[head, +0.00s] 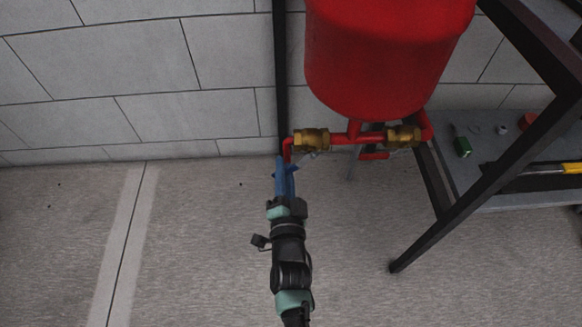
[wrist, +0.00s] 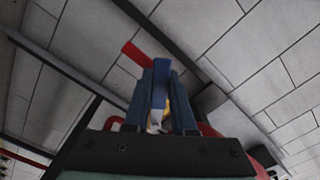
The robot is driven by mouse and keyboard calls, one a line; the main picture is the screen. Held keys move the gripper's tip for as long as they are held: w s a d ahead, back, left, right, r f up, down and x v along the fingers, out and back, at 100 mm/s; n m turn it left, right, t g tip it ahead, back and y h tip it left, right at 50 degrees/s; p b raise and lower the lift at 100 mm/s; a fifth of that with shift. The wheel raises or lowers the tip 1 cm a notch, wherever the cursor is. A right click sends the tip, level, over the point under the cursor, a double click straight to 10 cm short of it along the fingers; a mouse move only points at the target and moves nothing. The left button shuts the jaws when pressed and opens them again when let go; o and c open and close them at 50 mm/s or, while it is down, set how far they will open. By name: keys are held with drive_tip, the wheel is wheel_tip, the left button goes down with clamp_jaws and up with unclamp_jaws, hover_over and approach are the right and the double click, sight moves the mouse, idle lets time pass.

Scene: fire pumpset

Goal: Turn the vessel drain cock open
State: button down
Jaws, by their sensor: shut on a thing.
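A red vessel (head: 385,60) hangs over red pipework with a left brass valve (head: 312,139) and a right brass valve (head: 403,136). The left one, by my gripper, appears to be the drain cock.
A dark upright post (head: 280,80) stands behind my gripper. The floor (head: 200,240) at the left is clear.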

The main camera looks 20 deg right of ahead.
drive_tip(key=r+m, duration=0.1)
drive_tip(key=a+r+m+p, duration=0.1)
drive_tip(key=m, duration=0.1)
drive_tip(key=shift+w+r+m, duration=0.1)
drive_tip(key=shift+r+m, duration=0.05)
drive_tip(key=shift+m, duration=0.15)
drive_tip(key=shift+a+r+m+p, duration=0.2)
drive_tip(key=shift+r+m+p, duration=0.75)
drive_tip(key=shift+m, duration=0.85)
drive_tip(key=shift+r, duration=0.1)
drive_tip(key=c, duration=0.7)
unclamp_jaws()
drive_tip(key=shift+w, duration=0.1)
drive_tip(key=shift+c, duration=0.2)
drive_tip(key=p+v, duration=0.3)
drive_tip(key=v, duration=1)
drive_tip(key=shift+r, duration=0.1)
